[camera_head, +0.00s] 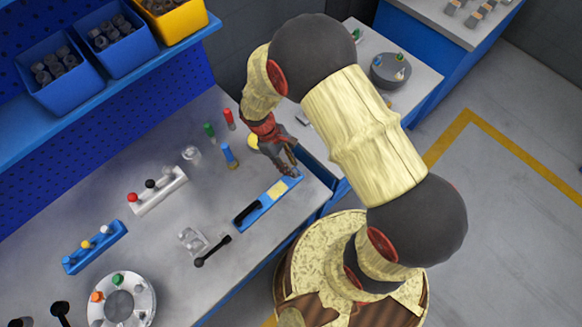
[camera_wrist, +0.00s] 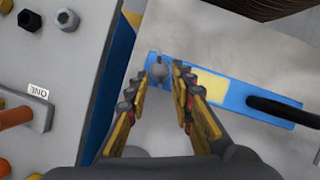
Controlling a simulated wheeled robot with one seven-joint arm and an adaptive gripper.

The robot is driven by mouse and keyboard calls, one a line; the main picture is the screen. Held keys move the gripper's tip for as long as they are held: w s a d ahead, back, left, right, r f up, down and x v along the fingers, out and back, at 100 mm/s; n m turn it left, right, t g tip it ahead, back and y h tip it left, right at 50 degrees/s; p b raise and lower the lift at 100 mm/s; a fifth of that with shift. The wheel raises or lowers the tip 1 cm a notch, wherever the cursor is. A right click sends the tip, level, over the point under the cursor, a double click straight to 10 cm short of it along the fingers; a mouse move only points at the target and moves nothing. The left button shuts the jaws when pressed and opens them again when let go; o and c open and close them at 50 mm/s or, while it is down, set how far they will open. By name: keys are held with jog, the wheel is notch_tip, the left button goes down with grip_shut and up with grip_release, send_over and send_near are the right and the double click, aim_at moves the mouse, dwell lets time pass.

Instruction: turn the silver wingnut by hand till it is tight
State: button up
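The silver wingnut (camera_wrist: 158,70) shows in the wrist view as a small grey winged piece at one end of a blue bar (camera_wrist: 232,98). The bar has a yellow patch and a black handle. In the head view the blue bar (camera_head: 243,218) lies near the bench's edge, and my gripper (camera_head: 292,172) is over its far right end. I cannot make out the wingnut clearly there. In the wrist view my gripper (camera_wrist: 160,75) is open, with one finger on each side of the wingnut and gaps showing. I cannot tell how tight the wingnut is.
Red, green and blue upright pieces (camera_head: 229,155) stand just left of my gripper. A white block with knobs (camera_head: 157,192), a blue block with knobs (camera_head: 94,250) and a round flanged piece (camera_head: 137,282) stand farther left. The blue shelf (camera_head: 120,85) holds bins.

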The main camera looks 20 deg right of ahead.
jog(key=shift+x, duration=0.85)
jog(key=shift+c, duration=1.3)
jog(key=shift+c, duration=1.3)
grip_shut()
